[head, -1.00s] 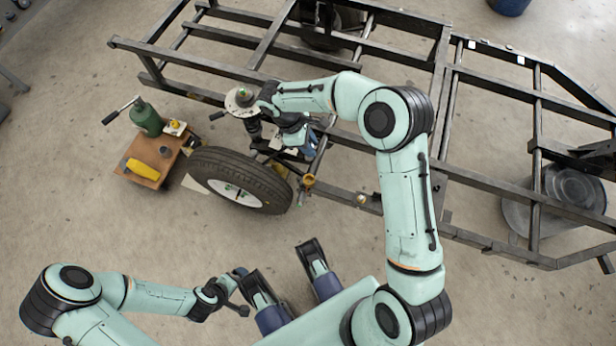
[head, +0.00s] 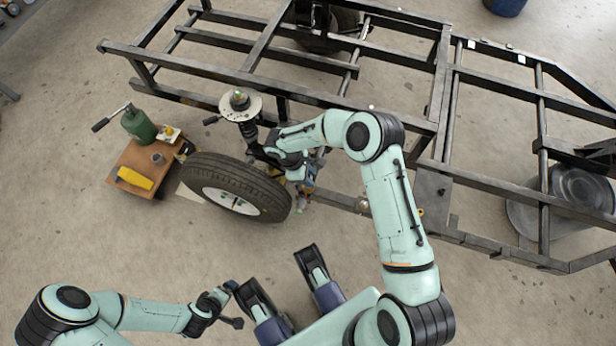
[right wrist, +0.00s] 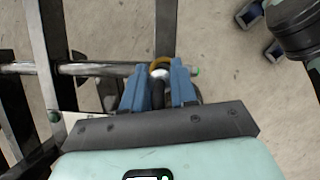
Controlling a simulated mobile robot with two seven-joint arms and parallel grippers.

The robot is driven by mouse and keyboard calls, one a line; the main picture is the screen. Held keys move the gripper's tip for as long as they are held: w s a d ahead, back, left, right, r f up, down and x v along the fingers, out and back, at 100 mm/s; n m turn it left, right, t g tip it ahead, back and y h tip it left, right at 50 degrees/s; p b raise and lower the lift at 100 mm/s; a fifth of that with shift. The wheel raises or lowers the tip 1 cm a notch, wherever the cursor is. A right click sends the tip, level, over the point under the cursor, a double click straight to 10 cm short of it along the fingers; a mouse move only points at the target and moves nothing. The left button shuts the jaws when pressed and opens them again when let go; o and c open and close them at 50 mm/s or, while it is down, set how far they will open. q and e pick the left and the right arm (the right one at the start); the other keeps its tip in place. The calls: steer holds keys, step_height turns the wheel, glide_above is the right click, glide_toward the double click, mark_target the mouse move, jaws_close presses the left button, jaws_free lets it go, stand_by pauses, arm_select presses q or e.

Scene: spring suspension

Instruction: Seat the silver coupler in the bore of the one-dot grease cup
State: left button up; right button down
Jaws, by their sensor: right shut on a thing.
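My right gripper (head: 308,181) is beside the wheel, at the lower frame rail. In the right wrist view its blue fingers (right wrist: 160,85) are shut around a dark, narrow piece with a rounded silver end, which looks like the silver coupler (right wrist: 161,73). A brass-coloured ring (right wrist: 160,62) shows just beyond the silver end, apparently a grease cup. I cannot tell whether the coupler is in its bore, and no dots can be read. Another small cup-like fitting (head: 362,204) is on the rail to the right. My left gripper (head: 228,302) is low in the head view, away from these; its jaws are unclear.
The tyre (head: 240,187) and the strut with its round top plate (head: 240,106) stand left of my right gripper. A small wooden cart (head: 124,181) holds a green can (head: 138,124) and a yellow object (head: 134,178). Dark frame rails (head: 330,99) run behind.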

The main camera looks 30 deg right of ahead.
arm_select(q)
steer(key=shift+s+f, duration=0.15)
steer(key=shift+s, duration=0.05)
arm_select(e)
steer(key=shift+f, duration=0.3)
steer(key=shift+f, duration=0.2)
steer(key=c, duration=0.9)
jaws_free()
arm_select(q)
steer(key=shift+s+f, duration=0.2)
arm_select(e)
steer(key=shift+r, duration=0.1)
